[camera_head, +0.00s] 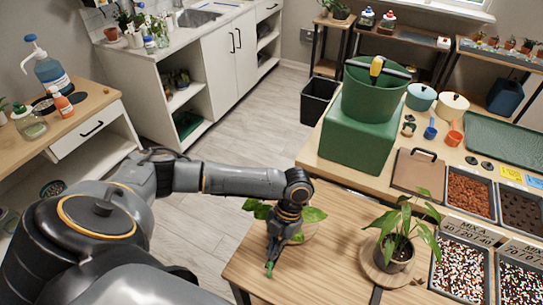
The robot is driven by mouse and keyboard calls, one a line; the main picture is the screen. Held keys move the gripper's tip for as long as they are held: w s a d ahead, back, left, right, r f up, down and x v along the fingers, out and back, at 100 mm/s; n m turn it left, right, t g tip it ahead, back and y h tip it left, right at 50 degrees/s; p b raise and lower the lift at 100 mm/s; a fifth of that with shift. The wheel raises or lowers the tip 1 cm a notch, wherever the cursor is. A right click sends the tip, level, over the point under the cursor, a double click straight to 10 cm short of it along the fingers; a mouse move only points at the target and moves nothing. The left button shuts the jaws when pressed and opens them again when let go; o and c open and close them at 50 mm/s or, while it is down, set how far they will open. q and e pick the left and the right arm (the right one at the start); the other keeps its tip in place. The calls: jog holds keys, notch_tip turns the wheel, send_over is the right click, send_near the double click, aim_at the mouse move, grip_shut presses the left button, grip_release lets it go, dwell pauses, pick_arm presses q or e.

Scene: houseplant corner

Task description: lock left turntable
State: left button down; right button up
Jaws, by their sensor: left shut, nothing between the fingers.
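My left gripper (270,268) points down over the left part of the wooden table, its fingers shut and empty, with green at the tips. It is in front of a leafy plant (314,215), whose pale pot (309,231) is mostly hidden behind it. I cannot make out a turntable under that plant. A round wooden turntable (372,272) stands to the right on the same table, apart from the gripper, and bears a dark pot (399,258) with a tall leafy plant (408,222). No lock is clear to see. My right gripper is out of view.
The wooden table (330,280) has bare room between the gripper and the round turntable. Behind it are a green block (355,143) with a green bucket (372,98), and a brown board (417,170). Soil trays (470,192) line the right. A black bin (318,98) stands behind.

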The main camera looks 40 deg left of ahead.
pick_arm(q)
jog(key=v, duration=0.8)
jog(key=shift+w+r, duration=0.15)
jog(key=shift+r, duration=0.25)
